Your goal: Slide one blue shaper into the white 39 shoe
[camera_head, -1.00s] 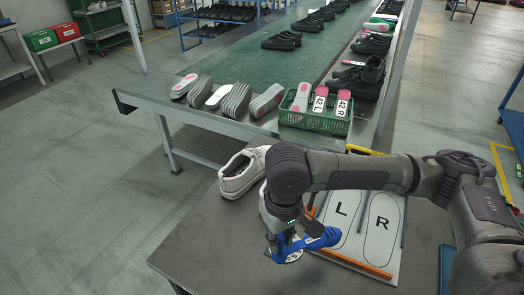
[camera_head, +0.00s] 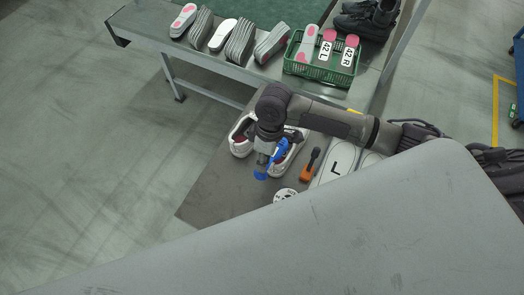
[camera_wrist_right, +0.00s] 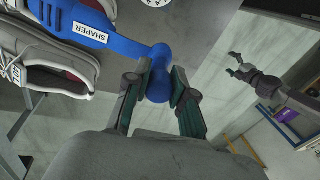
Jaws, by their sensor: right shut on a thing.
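My right gripper (camera_head: 263,160) is shut on the blue shaper (camera_head: 277,155), beside and partly over the right one of two white shoes (camera_head: 291,152). In the right wrist view the fingers (camera_wrist_right: 161,88) grip the rounded blue end of the shaper (camera_wrist_right: 115,42), and its labelled body points to the upper left along the shoes (camera_wrist_right: 50,58). I cannot tell whether its tip is inside a shoe. The left white shoe (camera_head: 239,136) is partly behind my right wrist. My left gripper (camera_wrist_right: 238,68) shows open and empty in the right wrist view.
A green crate (camera_head: 330,75) with insoles stands on the bench behind. A large grey surface close to the camera hides the table's front.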

